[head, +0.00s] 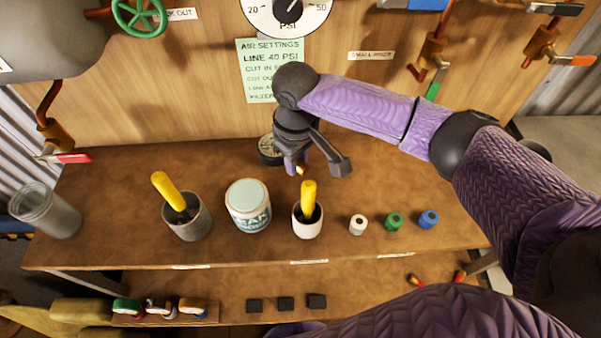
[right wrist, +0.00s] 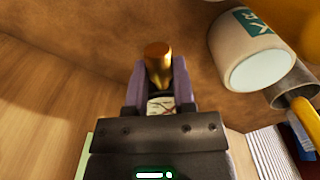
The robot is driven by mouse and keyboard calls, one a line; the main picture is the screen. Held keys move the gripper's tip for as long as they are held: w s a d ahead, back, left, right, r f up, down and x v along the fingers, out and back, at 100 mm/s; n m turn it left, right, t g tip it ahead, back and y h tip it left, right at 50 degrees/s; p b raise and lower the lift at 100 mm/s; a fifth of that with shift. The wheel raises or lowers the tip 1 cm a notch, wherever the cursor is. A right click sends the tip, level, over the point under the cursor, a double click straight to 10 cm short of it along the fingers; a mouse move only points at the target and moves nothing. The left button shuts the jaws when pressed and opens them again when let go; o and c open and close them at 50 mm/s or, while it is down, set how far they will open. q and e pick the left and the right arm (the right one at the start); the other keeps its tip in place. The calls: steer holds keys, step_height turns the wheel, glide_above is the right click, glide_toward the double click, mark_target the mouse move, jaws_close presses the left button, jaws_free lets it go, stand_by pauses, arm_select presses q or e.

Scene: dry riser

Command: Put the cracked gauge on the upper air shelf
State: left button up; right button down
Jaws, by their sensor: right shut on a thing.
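My right gripper (head: 297,168) is shut above the brown upper shelf (head: 110,200), near its back. In the right wrist view its fingers (right wrist: 158,85) hold a small gauge with a brass stem (right wrist: 157,58). A pale dial with dark and reddish lines (right wrist: 160,106) shows between the fingers, partly hidden by them. I take this as the cracked gauge. In the head view a dark-rimmed round dial (head: 267,150) shows just left of the gripper, partly covered. I cannot tell if it is the held gauge or another. My left gripper is not in view.
On the upper shelf stand a grey cup (head: 188,222), a labelled jar (head: 248,208), a white cup (head: 307,225) with a yellow handle, and small white, green and blue rolls (head: 393,221). A clear jar (head: 48,212) stands left. Below are a gauge rack (head: 165,318) and black blocks (head: 285,303).

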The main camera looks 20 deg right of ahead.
mark_target(297, 191)
step_height(297, 191, down, 8)
steer(key=shift+s+a+r+b, duration=0.15)
steer(key=shift+b, duration=1.1)
steer(key=shift+r, duration=0.1)
steer(key=shift+c, duration=2.2)
jaws_free()
step_height(297, 191, up, 11)
steer(key=p, duration=0.4)
steer(key=shift+r+p, duration=0.15)
steer(key=shift+p, duration=0.15)
steer(key=shift+r, duration=0.35)
